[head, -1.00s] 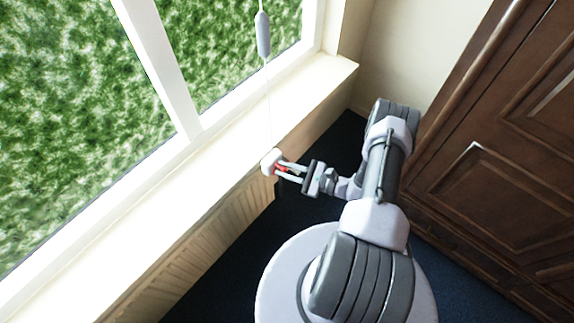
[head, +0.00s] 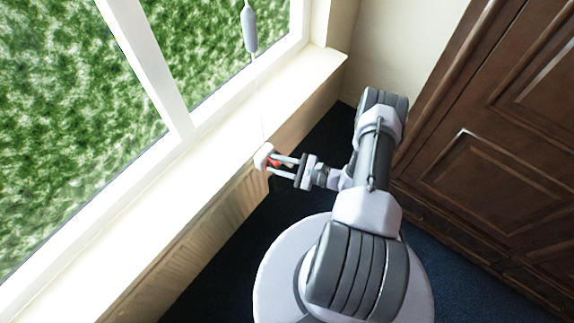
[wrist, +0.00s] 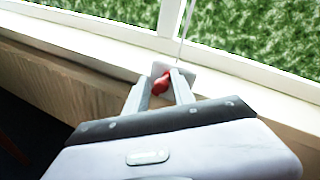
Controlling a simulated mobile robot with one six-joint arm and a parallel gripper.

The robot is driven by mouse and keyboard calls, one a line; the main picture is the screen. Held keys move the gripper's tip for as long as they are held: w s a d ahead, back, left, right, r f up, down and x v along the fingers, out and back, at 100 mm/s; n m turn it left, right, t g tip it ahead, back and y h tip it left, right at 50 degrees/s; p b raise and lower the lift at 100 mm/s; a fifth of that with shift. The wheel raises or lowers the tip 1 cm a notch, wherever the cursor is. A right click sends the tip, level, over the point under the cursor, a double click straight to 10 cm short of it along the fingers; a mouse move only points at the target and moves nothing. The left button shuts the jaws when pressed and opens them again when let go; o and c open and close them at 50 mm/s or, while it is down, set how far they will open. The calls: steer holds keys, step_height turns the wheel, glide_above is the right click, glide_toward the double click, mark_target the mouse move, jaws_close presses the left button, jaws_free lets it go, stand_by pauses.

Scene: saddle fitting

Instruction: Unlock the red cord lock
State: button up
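The red cord lock (head: 275,162) sits on a small white mount (head: 263,156) at the front edge of the window sill. A thin cord runs up from the mount. My gripper (head: 279,164) is at the lock, with its two fingers apart, one on each side of the red part. In the wrist view the lock (wrist: 161,84) lies tilted between the fingertips of my gripper (wrist: 161,82). A gap shows beside the lower finger in the head view. Whether the upper finger touches the red part is unclear.
A pale grey cord weight (head: 250,30) hangs in front of the window. The sill (head: 150,205) runs along the left and is bare. A dark wooden cabinet (head: 480,180) stands at the right. Dark blue floor (head: 225,255) lies between.

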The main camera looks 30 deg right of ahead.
steer(key=p+v, duration=0.2)
steer(key=v, duration=1.5)
steer(key=shift+s+p, duration=0.15)
steer(key=shift+p, duration=0.2)
steer(key=shift+d, duration=0.15)
steer(key=w+a+r+n+g, duration=0.3)
steer(key=r+n+g, duration=0.1)
steer(key=r, duration=0.4)
steer(key=w+a+r+n+g, duration=0.2)
steer(key=w+r+n+g, duration=0.1)
steer(key=r, duration=0.6)
steer(key=w+a+r+n+g, duration=0.3)
steer(key=r+n+g, duration=0.1)
steer(key=r, duration=0.4)
steer(key=s+a+r+n+t+h, duration=0.1)
steer(key=s+a+r+n+h, duration=0.3)
steer(key=s+a+r, duration=0.2)
steer(key=s+a+r+n+t+h, duration=0.2)
steer(key=s+a+r+n+h, duration=0.2)
steer(key=a+r, duration=0.7)
step_height(320, 180, up, 2)
steer(key=shift+s+a+r, duration=0.15)
steer(key=shift+s+a, duration=0.05)
steer(key=shift+s, duration=0.9)
